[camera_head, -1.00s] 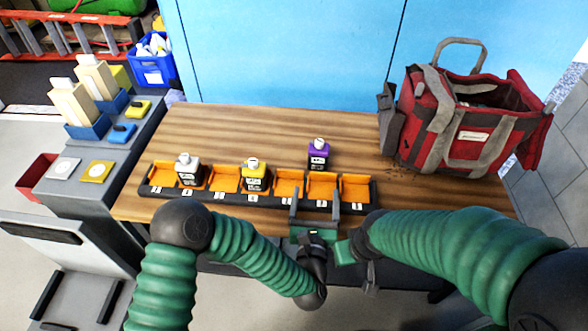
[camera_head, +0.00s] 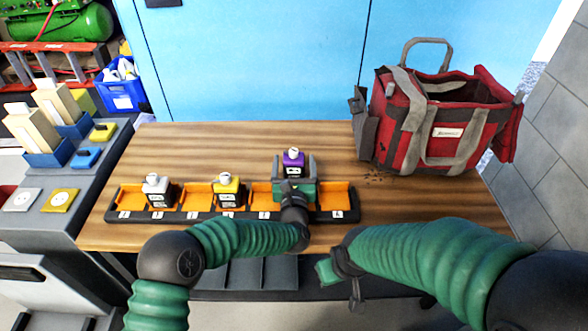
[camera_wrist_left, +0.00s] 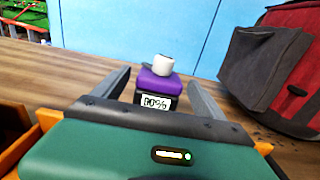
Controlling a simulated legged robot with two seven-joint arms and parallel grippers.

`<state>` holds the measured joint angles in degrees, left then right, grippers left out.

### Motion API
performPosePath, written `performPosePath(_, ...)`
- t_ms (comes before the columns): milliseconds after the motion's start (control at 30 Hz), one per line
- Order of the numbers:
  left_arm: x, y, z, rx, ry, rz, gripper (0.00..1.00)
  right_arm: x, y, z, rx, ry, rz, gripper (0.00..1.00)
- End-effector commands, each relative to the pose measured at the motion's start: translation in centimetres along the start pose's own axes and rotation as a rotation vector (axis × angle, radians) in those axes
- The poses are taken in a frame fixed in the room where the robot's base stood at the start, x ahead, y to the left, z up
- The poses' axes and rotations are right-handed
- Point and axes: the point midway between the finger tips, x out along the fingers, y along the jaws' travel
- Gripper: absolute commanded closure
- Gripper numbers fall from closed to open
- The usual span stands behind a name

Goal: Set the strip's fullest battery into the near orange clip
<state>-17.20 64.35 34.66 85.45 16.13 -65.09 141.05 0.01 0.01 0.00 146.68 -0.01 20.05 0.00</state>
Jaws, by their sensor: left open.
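A purple battery (camera_head: 293,161) with a white cap stands upright on the table just behind the strip. In the left wrist view the purple battery (camera_wrist_left: 160,83) shows a percent label whose first digit is hard to read. My left gripper (camera_head: 296,163) is open, with its fingers on either side of the purple battery. A dark strip (camera_head: 180,217) holds several orange clips (camera_head: 197,197). A grey-white battery (camera_head: 157,189) and a yellow battery (camera_head: 228,188) stand in two of them. My left gripper hides part of the strip's right side. My right gripper (camera_head: 328,270) is at the table's front edge; its jaws are unclear.
A red and grey tool bag (camera_head: 440,122) stands at the table's back right. A grey console (camera_head: 75,205) with blue holders is at the left. A blue bin (camera_head: 122,92) stands behind it. The wooden table (camera_head: 220,145) is clear behind the strip's left part.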

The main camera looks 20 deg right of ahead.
Motion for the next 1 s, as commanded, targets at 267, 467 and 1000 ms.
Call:
performPosePath(267, -0.03, 0.02, 0.03, 0.000, 0.000, 0.000, 0.46, -0.05, 0.00, -0.02, 0.000, 0.000, 0.000, 0.64)
performPosePath(467, -0.04, -0.01, 0.01, 0.000, 0.000, 0.000, 0.72, -0.05, 0.00, -0.02, 0.000, 0.000, 0.000, 0.64)
performPosePath(1000, -0.03, -0.02, 0.62, 0.000, -0.003, 0.000, 1.00, -0.27, 0.00, -0.07, 0.000, 0.000, 0.000, 0.64)
